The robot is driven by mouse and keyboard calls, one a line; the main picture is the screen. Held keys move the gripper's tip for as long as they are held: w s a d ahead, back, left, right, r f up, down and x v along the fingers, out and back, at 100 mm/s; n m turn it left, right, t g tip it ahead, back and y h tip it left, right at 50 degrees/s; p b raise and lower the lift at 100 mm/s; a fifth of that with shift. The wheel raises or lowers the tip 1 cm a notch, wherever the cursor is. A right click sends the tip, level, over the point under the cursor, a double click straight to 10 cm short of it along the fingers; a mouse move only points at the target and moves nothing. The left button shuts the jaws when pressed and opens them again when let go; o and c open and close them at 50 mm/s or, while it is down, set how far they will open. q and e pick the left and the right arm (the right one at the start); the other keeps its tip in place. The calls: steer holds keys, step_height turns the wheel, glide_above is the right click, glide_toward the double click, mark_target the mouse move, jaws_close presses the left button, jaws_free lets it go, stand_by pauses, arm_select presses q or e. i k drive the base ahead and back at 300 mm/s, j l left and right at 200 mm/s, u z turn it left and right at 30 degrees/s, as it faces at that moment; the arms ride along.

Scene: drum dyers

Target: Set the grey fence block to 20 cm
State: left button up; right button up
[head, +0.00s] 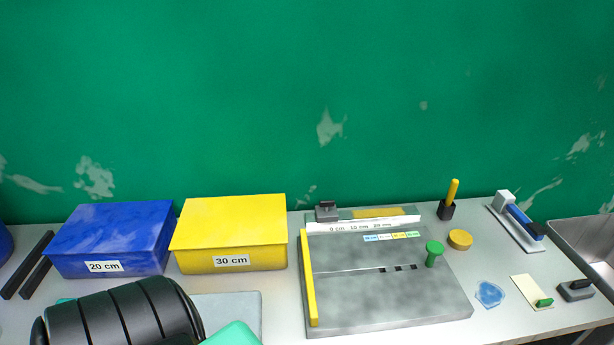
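The grey fence block (327,213) sits at the back left of the grey board (380,290), at the left end of the white scale strip (362,225). The strip carries small cm marks, with the 20 cm mark towards its right. The block stands near the leftmost mark, left of the 20 cm mark. A yellow bar (308,280) runs along the board's left edge. A green knob (433,252) stands on the board's right side. Neither of my grippers is in view.
A blue box (110,235) labelled 20 cm and a yellow box (230,230) labelled 30 cm stand left of the board. A black ribbed shape (120,315) covers the front left. Small tools and a sink (590,245) are at the right.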

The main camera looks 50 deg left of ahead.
mark_target(332, 216)
steer(key=j+u, duration=0.1)
steer(key=u, duration=0.3)
steer(key=k+j+u, duration=0.15)
steer(key=u, duration=0.2)
steer(key=j+u, duration=0.1)
steer(key=u, duration=0.3)
